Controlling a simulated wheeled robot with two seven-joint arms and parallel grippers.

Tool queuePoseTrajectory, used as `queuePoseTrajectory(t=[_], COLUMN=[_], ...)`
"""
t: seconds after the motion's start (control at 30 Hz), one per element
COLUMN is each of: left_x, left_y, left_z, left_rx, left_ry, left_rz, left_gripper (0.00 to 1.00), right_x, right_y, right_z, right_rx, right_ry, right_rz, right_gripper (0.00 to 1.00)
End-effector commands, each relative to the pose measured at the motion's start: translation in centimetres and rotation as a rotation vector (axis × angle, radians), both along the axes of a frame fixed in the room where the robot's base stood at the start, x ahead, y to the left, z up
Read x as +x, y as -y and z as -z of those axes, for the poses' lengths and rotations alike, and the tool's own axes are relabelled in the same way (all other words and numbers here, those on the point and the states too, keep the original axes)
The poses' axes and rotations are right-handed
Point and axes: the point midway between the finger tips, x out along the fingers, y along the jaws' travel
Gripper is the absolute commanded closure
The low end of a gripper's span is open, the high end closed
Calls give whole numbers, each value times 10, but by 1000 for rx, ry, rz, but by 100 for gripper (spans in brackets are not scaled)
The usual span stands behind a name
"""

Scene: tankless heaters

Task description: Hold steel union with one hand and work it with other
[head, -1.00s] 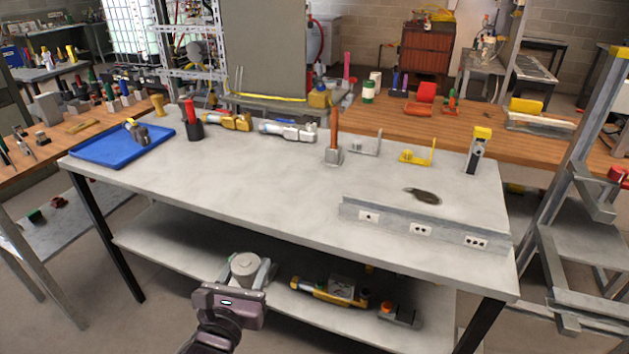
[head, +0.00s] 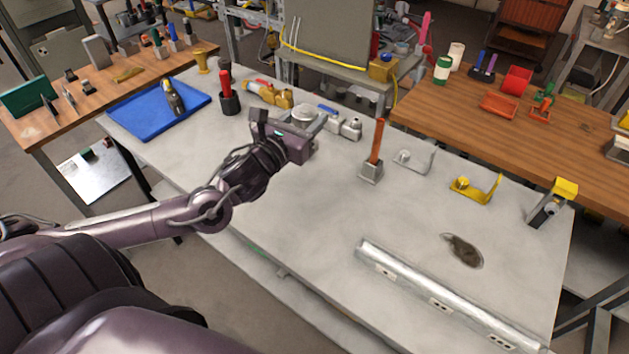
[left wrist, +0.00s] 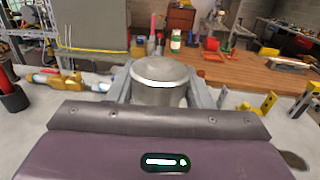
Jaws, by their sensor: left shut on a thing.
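The steel union appears to be the round, lidded grey metal piece (left wrist: 160,82) between my left gripper's jaws, in the middle of the left wrist view. In the head view it shows as a small silver disc (head: 303,111), partly hidden behind the gripper. My left gripper (head: 308,124) is shut on it, over the left part of the grey worktable (head: 300,225). Its two grey fingers (left wrist: 160,92) flank the piece in the left wrist view. I cannot tell how high it is above the tabletop. My right gripper is not in view.
A blue tray (head: 135,112) holds a tool. A yellow valve (head: 268,92) and a grey valve (head: 350,127) lie at the back, near an orange-handled upright tool (head: 374,150). A slotted metal rail (head: 450,300) runs along the front right. The front middle is clear.

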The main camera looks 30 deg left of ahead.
Motion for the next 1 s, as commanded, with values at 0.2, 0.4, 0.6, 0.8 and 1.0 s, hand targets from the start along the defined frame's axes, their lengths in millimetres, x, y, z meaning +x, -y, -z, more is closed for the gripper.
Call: queuePoseTrajectory(t=[0.2,0.4,0.6,0.8,1.0], left_x=[0,0,0,0,0], left_y=[0,1,0,1,1], left_z=[54,108,143,161,187], left_rx=[-6,-4,-1,-1,-1], left_ry=[-1,-2,2,1,1], left_rz=[-4,-3,-2,-2,-2], left_gripper=[100,100,100,100,100], right_x=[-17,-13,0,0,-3], right_y=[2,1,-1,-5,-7], right_z=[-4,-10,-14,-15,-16], right_rx=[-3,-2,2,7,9], right_ry=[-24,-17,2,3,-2], right_rz=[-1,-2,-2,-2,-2], right_gripper=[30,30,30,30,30])
